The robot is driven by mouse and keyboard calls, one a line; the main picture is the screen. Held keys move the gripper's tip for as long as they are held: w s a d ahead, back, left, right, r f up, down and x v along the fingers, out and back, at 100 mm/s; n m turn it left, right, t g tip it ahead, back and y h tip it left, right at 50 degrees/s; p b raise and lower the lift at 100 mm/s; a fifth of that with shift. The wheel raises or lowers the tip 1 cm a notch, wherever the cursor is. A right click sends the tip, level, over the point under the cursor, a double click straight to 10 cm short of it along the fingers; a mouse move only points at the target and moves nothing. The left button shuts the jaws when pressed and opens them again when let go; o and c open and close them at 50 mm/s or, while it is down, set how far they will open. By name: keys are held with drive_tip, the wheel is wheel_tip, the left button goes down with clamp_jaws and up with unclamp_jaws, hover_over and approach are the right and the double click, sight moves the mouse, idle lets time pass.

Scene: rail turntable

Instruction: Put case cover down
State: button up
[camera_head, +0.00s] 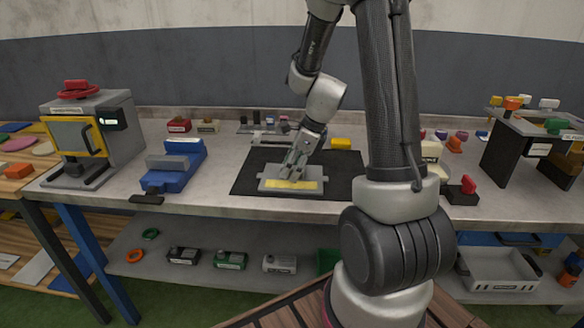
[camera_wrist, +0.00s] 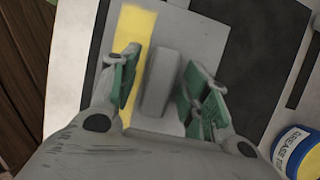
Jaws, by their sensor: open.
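The case cover (camera_head: 290,186) is a flat grey plate with a yellow strip. It lies on the black mat (camera_head: 243,182) on the workbench. In the wrist view the cover (camera_wrist: 195,38) has a raised grey grip block (camera_wrist: 160,82) beside the yellow strip. My gripper (camera_head: 293,172) is at the cover from above. In the wrist view my gripper (camera_wrist: 158,85) is open, with one green-padded finger on each side of the block and gaps between pads and block. The underside of the cover is hidden.
A yellow block (camera_head: 341,143) lies behind the mat. A blue vise-like fixture (camera_head: 172,168) stands to the left, beside a grey machine with a yellow-framed door (camera_head: 80,137). A grease can (camera_wrist: 296,150) is at the lower right of the wrist view. The mat's front left is clear.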

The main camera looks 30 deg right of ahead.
drive_tip(key=a+v, duration=0.1)
drive_tip(key=v, duration=1.2)
drive_tip(key=s+a+r+n+t+h, duration=0.1)
drive_tip(key=s+r+n, duration=0.2)
drive_tip(key=s+n, duration=0.7)
drive_tip(key=s+a+r+n+h, duration=0.2)
drive_tip(key=s+r+n, duration=0.2)
drive_tip(key=s+n, duration=0.5)
drive_tip(key=n, duration=0.5)
drive_tip(key=shift+s+n+t+h, duration=0.3)
drive_tip(key=shift+s+n+t, duration=0.05)
drive_tip(key=shift+n+t, duration=0.05)
drive_tip(key=shift+r, duration=0.1)
